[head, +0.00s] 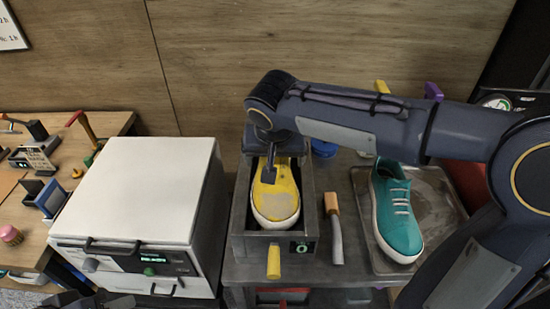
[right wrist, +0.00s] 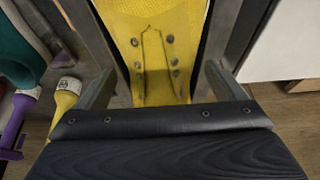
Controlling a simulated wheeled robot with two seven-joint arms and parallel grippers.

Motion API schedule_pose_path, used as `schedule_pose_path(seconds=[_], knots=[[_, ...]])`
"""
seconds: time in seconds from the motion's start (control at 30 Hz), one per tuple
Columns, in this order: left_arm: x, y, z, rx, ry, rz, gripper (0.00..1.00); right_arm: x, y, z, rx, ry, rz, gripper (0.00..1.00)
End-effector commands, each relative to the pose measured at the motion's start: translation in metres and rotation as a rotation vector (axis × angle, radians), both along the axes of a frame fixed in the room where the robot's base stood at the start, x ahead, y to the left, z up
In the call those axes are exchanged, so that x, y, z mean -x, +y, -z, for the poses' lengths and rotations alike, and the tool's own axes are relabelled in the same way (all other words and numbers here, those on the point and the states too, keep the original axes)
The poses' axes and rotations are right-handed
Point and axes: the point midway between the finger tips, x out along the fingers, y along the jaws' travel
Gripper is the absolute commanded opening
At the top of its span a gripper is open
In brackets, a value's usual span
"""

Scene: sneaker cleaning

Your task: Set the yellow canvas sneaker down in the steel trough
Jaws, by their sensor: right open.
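The yellow canvas sneaker (head: 277,200) lies in the steel trough (head: 308,205), its white-rimmed toe toward the trough's front end. My right gripper (head: 269,172) is over the sneaker's rear part, pointing down. In the right wrist view the two fingers of the gripper (right wrist: 160,88) stand apart, one on each side of the yellow sneaker (right wrist: 155,50), with gaps between. The sneaker's heel is hidden by my right arm. A dark part at the bottom left edge of the head view looks like my left gripper (head: 92,300), mostly cut off.
A teal sneaker (head: 398,215) lies on a metal tray (head: 435,205) to the right. A wooden-handled tool (head: 335,228) lies between trough and tray. A white box-shaped appliance (head: 140,190) stands close on the left. A cluttered wooden table (head: 25,185) is farther left.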

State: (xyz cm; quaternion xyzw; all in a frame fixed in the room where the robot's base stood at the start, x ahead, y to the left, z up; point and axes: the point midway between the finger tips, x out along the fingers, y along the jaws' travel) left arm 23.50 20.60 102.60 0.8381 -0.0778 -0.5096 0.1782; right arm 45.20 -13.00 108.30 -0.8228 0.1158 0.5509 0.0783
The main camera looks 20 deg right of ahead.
Motion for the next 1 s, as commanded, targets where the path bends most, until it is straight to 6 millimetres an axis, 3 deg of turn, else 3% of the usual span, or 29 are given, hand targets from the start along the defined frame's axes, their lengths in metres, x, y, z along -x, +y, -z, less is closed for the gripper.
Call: schedule_pose_path(seconds=[0.3,0.53,0.83,1.0], knots=[[0.0,0.0,0.0,0.0,0.001,0.0,0.36,0.024,0.008,-0.064,-0.003,-0.006,-0.003,0.9],[0.0,0.0,-0.001,0.0,0.001,0.0,0.36,0.037,0.011,-0.095,-0.002,-0.004,-0.001,0.9],[0.0,0.0,-0.002,0.0,0.001,0.0,0.36,0.045,0.006,-0.101,-0.005,0.005,-0.007,0.9],[0.0,0.0,-0.001,0.0,0.001,0.0,0.36,0.078,-0.036,-0.074,-0.06,0.039,-0.069,0.9]])
